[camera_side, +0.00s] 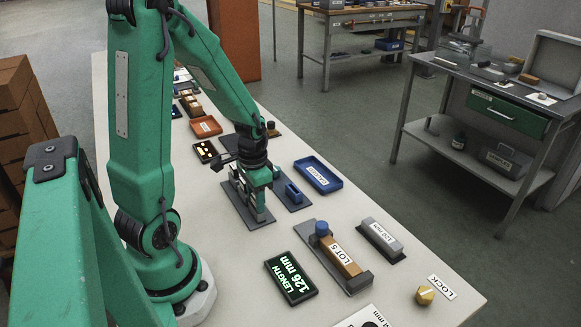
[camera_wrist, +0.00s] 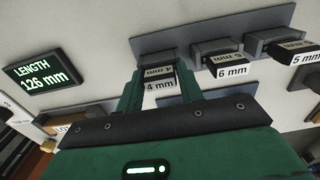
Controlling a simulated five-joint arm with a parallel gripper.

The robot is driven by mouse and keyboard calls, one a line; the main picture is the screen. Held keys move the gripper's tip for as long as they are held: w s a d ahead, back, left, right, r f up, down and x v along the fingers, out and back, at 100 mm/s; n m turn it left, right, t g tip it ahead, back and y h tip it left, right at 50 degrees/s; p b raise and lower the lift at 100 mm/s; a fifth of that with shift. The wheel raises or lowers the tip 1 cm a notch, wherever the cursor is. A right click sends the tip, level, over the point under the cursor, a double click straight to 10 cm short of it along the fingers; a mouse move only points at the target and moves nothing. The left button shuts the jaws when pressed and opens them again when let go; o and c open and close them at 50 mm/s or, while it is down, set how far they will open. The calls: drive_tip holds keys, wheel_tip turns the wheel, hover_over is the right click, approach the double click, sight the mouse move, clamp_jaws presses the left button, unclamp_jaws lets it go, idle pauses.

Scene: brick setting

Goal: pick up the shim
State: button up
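In the wrist view a small dark block labelled 4 mm (camera_wrist: 159,85) stands in a grey holder on a slate-coloured plate (camera_wrist: 190,36). Similar blocks labelled 6 mm (camera_wrist: 232,71) and 5 mm (camera_wrist: 304,59) stand in the same row to its right. My gripper (camera_wrist: 161,72) has one green finger on each side of the 4 mm block. The fingers look very near its sides, but whether they press on it cannot be told. In the side view my gripper (camera_side: 258,190) is down over the plate and hides much of the row.
A display (camera_side: 291,278) reads LENGTH 126 mm. A tan bar labelled LOT 5 (camera_side: 340,256) lies in a grey fixture, beside a grey 120 mm block (camera_side: 380,236). A blue tray (camera_side: 318,175) and an orange tray (camera_side: 206,126) lie nearby. A yellow knob (camera_side: 425,295) is at the front right.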

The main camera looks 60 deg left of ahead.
drive_tip(key=c, duration=0.5)
drive_tip(key=shift+r, duration=0.2)
drive_tip(key=shift+r, duration=1.2)
drive_tip(key=d+r, duration=0.2)
drive_tip(key=d, duration=0.2)
drive_tip(key=d+r, duration=0.6)
drive_tip(key=d, duration=0.1)
drive_tip(key=shift+s+d+r, duration=0.1)
drive_tip(key=shift+s+d, duration=0.2)
drive_tip(key=shift+w, duration=0.1)
drive_tip(key=w+a, duration=0.8)
drive_tip(key=w+a+f, duration=0.1)
drive_tip(key=w+a, duration=0.3)
drive_tip(key=a, duration=0.1)
drive_tip(key=shift+w+a, duration=0.1)
drive_tip(key=shift+w, duration=0.1)
